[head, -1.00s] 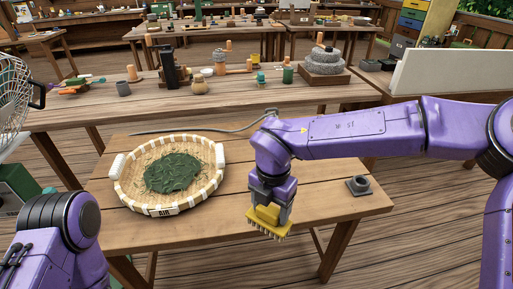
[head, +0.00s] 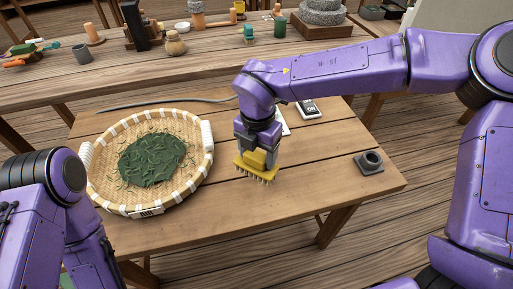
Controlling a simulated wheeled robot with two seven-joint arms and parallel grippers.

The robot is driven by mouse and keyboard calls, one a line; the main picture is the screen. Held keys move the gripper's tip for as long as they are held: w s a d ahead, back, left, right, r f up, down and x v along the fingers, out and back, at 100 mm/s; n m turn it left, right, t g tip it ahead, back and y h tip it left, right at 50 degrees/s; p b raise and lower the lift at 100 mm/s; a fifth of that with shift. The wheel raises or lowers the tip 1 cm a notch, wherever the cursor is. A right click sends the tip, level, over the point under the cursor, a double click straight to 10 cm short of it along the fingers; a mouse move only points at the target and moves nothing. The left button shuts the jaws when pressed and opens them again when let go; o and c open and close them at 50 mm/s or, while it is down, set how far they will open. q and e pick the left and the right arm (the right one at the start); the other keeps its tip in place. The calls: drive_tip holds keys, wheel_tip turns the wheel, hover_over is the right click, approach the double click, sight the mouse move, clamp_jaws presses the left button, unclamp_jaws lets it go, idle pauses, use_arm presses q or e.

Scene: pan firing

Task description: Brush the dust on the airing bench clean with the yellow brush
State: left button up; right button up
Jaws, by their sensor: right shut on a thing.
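The yellow brush (head: 257,170) is in my right gripper (head: 262,152), which is shut on it. Its bristles point down at the middle of the wooden airing bench (head: 310,185), right of the basket. I cannot tell whether the bristles touch the wood. No dust can be made out clearly on the bench, and the gripper and brush hide part of the top. My left arm shows at the lower left, but its gripper is not in the picture.
A round woven basket (head: 204,170) with dark green leaves (head: 150,158) stands on the bench's left. A dark square block with a ring (head: 369,162) sits near the right end. A switch box (head: 308,109) lies behind my right wrist. A longer table (head: 190,72) with pots stands behind.

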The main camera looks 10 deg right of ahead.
wheel_tip(320, 180, down, 2)
drive_tip(key=shift+w+f+b, duration=0.1)
drive_tip(key=shift+w+b, duration=0.05)
drive_tip(key=shift+b, duration=0.45)
wheel_tip(320, 180, down, 2)
drive_tip(key=shift+f+b, duration=0.1)
drive_tip(key=shift+b, duration=0.9)
wheel_tip(320, 180, down, 2)
drive_tip(key=shift+f+b, duration=0.1)
drive_tip(key=shift+b, duration=0.55)
drive_tip(key=shift+d+r+p, duration=0.25)
drive_tip(key=shift+d+p, duration=0.2)
drive_tip(key=shift+d, duration=0.7)
drive_tip(key=shift+c, duration=0.8)
drive_tip(key=shift+d, duration=0.75)
drive_tip(key=shift+d+f, duration=0.1)
drive_tip(key=shift+f, duration=0.1)
drive_tip(key=a, duration=0.4)
drive_tip(key=shift+r+b, duration=0.1)
drive_tip(key=shift+b, duration=0.2)
wheel_tip(320, 180, up, 3)
drive_tip(key=shift+p, duration=0.9)
drive_tip(key=shift+r+p, duration=0.65)
drive_tip(key=shift+r, duration=0.1)
drive_tip(key=shift+r+p, duration=1.6)
drive_tip(key=shift+r, duration=0.35)
